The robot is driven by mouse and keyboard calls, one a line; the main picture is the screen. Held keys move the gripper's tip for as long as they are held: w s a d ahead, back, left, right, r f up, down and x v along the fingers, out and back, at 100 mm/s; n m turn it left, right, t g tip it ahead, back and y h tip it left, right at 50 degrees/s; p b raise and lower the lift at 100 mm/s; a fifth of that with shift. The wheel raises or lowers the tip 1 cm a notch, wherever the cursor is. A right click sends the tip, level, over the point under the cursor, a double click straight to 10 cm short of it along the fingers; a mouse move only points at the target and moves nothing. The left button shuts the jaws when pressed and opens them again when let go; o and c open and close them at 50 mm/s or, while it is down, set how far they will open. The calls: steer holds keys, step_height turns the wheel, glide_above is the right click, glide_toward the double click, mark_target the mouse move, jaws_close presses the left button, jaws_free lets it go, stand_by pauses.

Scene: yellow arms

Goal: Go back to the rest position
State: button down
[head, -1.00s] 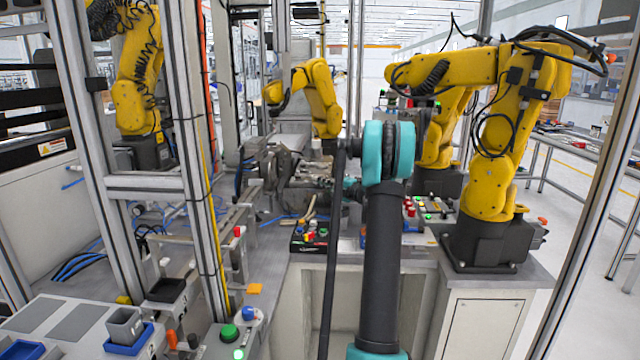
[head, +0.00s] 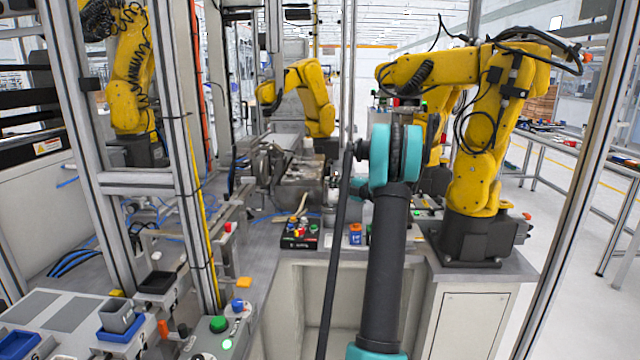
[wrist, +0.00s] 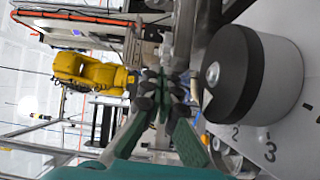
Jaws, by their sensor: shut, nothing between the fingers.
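My arm rises in the middle of the head view, with a teal joint at its top and a dark link below it. My gripper is hidden behind the arm there. In the wrist view my gripper (wrist: 163,88) shows with green fingers and dark tips. The fingertips are together and nothing is between them. They are in the air, apart from the things around them.
Yellow robot arms stand at the right (head: 480,165), middle back (head: 316,98) and left (head: 130,75). Metal posts (head: 180,150) flank the left. A small black box (head: 300,236) with coloured buttons lies on the bench. A large white and black round body (wrist: 262,75) is right of the gripper.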

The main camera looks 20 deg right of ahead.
steer(key=shift+d, duration=0.55)
